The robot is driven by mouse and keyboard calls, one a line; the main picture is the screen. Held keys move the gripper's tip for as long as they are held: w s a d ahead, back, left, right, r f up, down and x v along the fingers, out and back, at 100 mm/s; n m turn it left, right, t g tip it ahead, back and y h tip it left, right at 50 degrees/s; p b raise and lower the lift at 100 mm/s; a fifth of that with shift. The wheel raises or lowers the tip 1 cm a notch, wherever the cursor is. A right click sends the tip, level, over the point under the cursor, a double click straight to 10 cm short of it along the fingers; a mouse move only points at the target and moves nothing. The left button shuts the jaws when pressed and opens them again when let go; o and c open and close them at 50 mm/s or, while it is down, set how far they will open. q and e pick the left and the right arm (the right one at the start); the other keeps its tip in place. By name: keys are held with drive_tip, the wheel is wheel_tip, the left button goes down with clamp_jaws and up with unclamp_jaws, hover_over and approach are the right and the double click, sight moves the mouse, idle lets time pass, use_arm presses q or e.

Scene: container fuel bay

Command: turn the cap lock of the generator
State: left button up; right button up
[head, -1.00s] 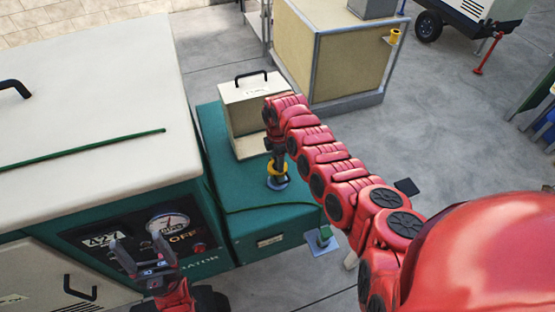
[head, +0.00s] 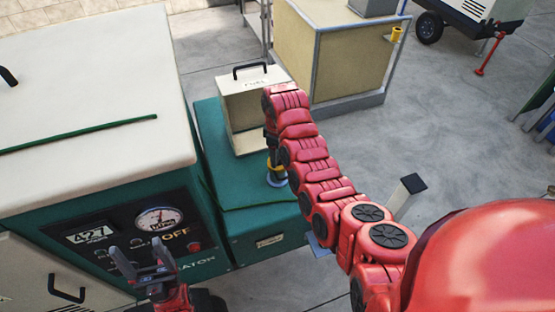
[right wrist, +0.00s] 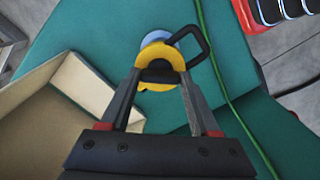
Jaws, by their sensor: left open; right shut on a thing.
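The generator (head: 60,225) has a cream top and a green front panel with a round gauge (head: 158,218), a 427 display and the word OFF. A green tank (head: 265,215) stands beside it. The yellow cap lock (head: 277,179) with a bluish ring below it sits on the tank top. In the right wrist view the yellow cap lock (right wrist: 160,72) has a black loop at its upper right. My right gripper (right wrist: 162,82) is shut on the cap lock, with one finger on each side. My left gripper (head: 148,258) is open and empty before the panel.
A cream box marked FUEL (head: 250,97) with a black handle stands just behind the cap lock. A beige cabinet (head: 335,55) in a grey frame stands further back. A green hose (right wrist: 222,85) runs over the tank. The floor to the right is largely clear.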

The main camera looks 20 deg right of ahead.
drive_tip(key=shift+f+m+b, duration=0.25)
drive_tip(key=shift+m+b, duration=0.45)
drive_tip(key=shift+m, duration=0.2)
drive_tip(key=shift+r+m+b, duration=0.2)
drive_tip(key=shift+m+b, duration=0.2)
drive_tip(key=shift+m, duration=1.5)
drive_tip(key=shift+r+m, duration=0.1)
drive_tip(key=shift+m, duration=1.7)
drive_tip(key=o, duration=1.4)
drive_tip(key=shift+c, duration=0.2)
